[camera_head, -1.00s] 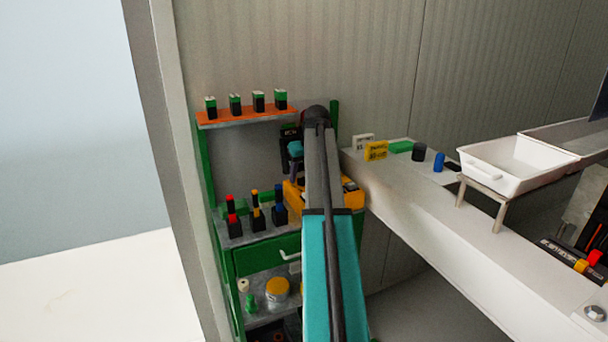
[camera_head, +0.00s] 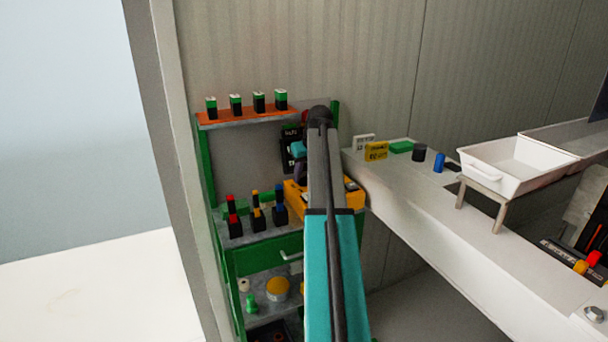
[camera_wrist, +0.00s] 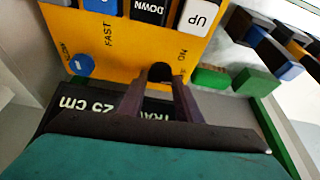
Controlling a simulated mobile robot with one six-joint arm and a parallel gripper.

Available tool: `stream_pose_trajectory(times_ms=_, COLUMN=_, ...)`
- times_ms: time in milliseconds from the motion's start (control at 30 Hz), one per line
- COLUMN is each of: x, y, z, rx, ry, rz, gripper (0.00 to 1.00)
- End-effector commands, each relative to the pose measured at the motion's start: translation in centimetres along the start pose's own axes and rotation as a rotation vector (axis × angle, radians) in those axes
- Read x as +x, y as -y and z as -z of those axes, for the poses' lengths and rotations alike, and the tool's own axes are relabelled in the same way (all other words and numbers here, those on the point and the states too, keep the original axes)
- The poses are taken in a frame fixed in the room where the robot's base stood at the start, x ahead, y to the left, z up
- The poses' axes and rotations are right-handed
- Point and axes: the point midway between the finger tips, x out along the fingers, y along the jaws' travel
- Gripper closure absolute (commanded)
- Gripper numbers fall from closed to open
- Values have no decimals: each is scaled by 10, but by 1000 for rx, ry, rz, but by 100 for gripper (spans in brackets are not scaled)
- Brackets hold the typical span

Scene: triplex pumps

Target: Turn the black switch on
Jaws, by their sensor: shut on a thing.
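The yellow control box (camera_head: 294,198) stands on the green shelf unit, partly hidden by my arm. In the wrist view the yellow control box (camera_wrist: 125,60) fills the top, with white UP and black DOWN keys. The black switch (camera_wrist: 160,71) sits at its near edge beside the word ON. My gripper (camera_wrist: 159,84) has its two dark fingers on either side of the black switch, shut on it. The switch's lower part is hidden.
A black plate reading 25 cm (camera_wrist: 90,105) lies behind my fingers. Green blocks (camera_wrist: 257,85) are close on the right. Several coloured switches (camera_head: 256,215) stand left of the box; a white bench (camera_head: 440,225) is right.

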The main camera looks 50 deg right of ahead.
Motion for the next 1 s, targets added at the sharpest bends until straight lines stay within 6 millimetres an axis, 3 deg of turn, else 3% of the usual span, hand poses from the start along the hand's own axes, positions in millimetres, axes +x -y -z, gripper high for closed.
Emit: stream_pose_trajectory(times_ms=1000, x=0, y=-7, z=5, rx=-728, ry=-2, rz=301, gripper=91)
